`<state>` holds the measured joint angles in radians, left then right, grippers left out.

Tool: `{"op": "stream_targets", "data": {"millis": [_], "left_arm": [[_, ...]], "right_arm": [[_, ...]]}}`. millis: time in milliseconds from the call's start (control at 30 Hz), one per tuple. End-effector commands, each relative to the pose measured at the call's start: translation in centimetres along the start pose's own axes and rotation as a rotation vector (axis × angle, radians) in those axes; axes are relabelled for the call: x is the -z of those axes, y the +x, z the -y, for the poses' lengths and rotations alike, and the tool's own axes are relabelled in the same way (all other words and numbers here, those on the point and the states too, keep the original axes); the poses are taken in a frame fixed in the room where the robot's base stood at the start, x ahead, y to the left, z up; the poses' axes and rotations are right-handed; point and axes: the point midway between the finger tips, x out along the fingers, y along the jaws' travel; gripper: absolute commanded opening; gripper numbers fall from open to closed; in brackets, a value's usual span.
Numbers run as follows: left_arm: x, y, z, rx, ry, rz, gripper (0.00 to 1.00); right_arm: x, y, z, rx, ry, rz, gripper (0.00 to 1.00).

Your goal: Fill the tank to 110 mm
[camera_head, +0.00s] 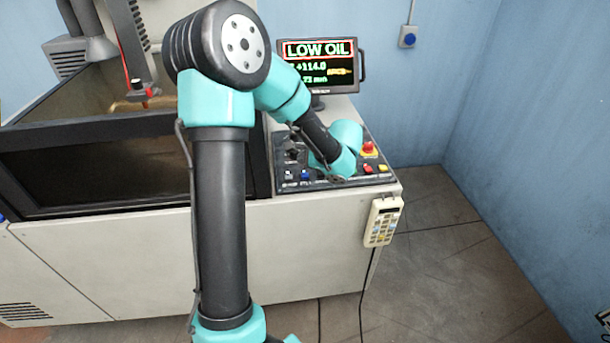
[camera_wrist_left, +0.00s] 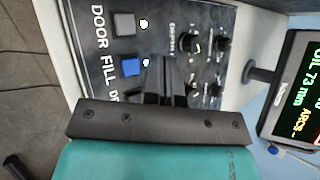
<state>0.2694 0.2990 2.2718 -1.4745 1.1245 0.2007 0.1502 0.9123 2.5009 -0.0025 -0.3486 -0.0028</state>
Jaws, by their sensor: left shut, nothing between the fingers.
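The tank (camera_head: 95,130) is the dark-framed basin at the left in the head view; its oil surface is hard to make out. The monitor (camera_head: 318,68) reads LOW OIL in a red box, with a line that appears to read 73 mm; its edge shows in the left wrist view (camera_wrist_left: 297,95). The blue FILL button (camera_wrist_left: 131,66) is on the control panel (camera_head: 355,187), left of my left gripper's fingers in the wrist view; it also shows in the head view (camera_head: 305,174). My left gripper (camera_wrist_left: 167,92) is shut and empty, over the panel close to this button. Contact cannot be told.
A grey DOOR button (camera_wrist_left: 124,23) is beside FILL, with several black knobs (camera_wrist_left: 192,45) across from them. A red emergency button (camera_head: 368,147) is at the panel's right. A handheld keypad (camera_head: 383,222) hangs on the front edge. Floor at the right is clear.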

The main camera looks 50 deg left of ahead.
Motion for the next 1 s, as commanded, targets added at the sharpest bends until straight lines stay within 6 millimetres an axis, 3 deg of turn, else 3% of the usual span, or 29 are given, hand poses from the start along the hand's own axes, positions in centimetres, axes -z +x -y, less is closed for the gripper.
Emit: {"op": "stream_targets", "data": {"millis": [300, 1000], "left_arm": [[-1.1, -1.6, 1.1, 0.0, 0.0, 0.001, 0.0], [-1.1, -1.6, 1.2, -0.001, 0.0, -0.001, 0.0]], "right_arm": [[0.0, 0.0, 0.0, 0.0, 0.0, 0.0, 0.43], [0.0, 0.0, 0.0, 0.0, 0.0, 0.0, 0.43]]}}
